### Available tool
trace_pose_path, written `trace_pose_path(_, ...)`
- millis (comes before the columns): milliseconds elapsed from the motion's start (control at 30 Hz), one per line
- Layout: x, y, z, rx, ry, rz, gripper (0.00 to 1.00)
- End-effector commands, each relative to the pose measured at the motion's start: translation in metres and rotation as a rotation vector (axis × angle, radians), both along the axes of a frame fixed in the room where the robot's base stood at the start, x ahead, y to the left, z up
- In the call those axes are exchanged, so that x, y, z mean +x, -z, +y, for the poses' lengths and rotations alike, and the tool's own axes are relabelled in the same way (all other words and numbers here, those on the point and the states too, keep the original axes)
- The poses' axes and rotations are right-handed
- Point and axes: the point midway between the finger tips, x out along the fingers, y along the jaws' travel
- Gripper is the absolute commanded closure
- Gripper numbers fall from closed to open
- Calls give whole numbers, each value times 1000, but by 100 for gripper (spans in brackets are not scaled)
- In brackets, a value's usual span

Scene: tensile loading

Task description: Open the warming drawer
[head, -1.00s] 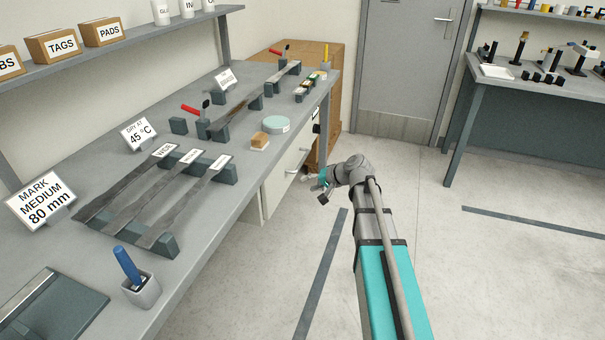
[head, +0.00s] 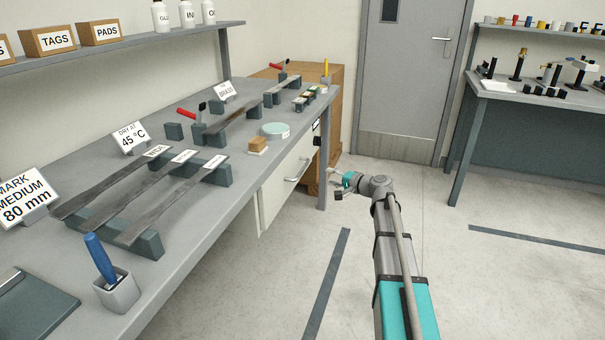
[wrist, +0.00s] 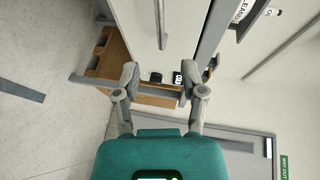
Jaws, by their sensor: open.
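The warming drawer (head: 283,187) is a pale front under the right end of the long bench, and it looks shut. Its bar handle (head: 298,172) runs across the upper part of the front; in the wrist view the handle (wrist: 161,24) shows at the top. My gripper (head: 336,182) is in front of the bench, to the right of the handle and apart from it. In the wrist view my gripper (wrist: 158,76) has its two fingers spread with nothing between them. A dark knob (wrist: 155,77) lies beyond the fingers.
The grey bench (head: 215,205) carries metal bars on blocks, signs and a cup with a blue-handled tool (head: 116,288). A bench leg (head: 323,170) and a wooden cabinet (head: 335,110) stand beyond the drawer. The floor (head: 300,270) in front is clear.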

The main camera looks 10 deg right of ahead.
Motion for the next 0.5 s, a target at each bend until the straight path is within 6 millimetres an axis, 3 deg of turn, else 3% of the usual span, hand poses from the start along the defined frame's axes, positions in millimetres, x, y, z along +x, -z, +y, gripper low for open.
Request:
trace_pose_path(267, 2, 1, 2, -1, -1, 0, 46)
trace_pose_path(500, 17, 5, 12, -1, -3, 1, 46)
